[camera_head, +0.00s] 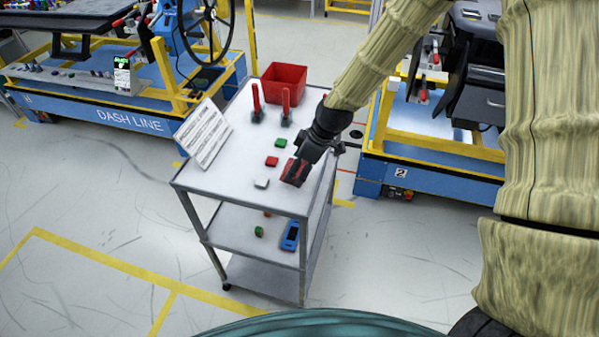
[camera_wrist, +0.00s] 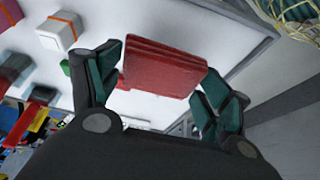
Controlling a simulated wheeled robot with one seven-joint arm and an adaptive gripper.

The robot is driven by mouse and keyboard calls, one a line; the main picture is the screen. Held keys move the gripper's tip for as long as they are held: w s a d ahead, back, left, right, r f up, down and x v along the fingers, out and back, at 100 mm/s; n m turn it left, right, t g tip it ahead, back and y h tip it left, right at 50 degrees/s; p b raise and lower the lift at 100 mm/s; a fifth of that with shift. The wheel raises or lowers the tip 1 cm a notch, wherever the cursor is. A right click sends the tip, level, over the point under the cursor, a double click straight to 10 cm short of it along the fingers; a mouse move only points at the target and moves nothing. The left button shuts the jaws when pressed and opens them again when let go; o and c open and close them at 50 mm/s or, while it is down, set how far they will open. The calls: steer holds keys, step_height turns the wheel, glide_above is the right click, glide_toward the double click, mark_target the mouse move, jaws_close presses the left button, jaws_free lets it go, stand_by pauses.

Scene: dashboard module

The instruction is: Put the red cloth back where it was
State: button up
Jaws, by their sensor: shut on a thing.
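The red cloth (camera_wrist: 163,68) is a folded, layered red piece between the two fingers of my gripper (camera_wrist: 160,85) in the wrist view. The fingers close on its left and right sides. In the head view my gripper (camera_head: 300,165) is over the near right part of the cart's white top (camera_head: 223,177), with the red cloth (camera_head: 294,172) at its tip. I cannot tell whether the cloth touches the top or hangs just above it.
On the cart top are a red block (camera_head: 272,161), a green block (camera_head: 281,143), a white block (camera_head: 261,183), two red-handled tools (camera_head: 286,105), a red bin (camera_head: 284,82) and a printed sheet (camera_head: 203,133). A blue device (camera_head: 290,236) lies on the lower shelf. Blue-and-yellow stations (camera_head: 430,165) stand behind.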

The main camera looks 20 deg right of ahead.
steer(key=shift+w+f+p, duration=0.15)
steer(key=shift+f+p, duration=0.65)
steer(key=shift+f, duration=1)
steer(key=o, duration=1.1)
steer(key=shift+c, duration=0.2)
steer(key=shift+r, duration=0.1)
steer(key=b+v, duration=0.3)
steer(key=v, duration=0.9)
steer(key=shift+b, duration=0.4)
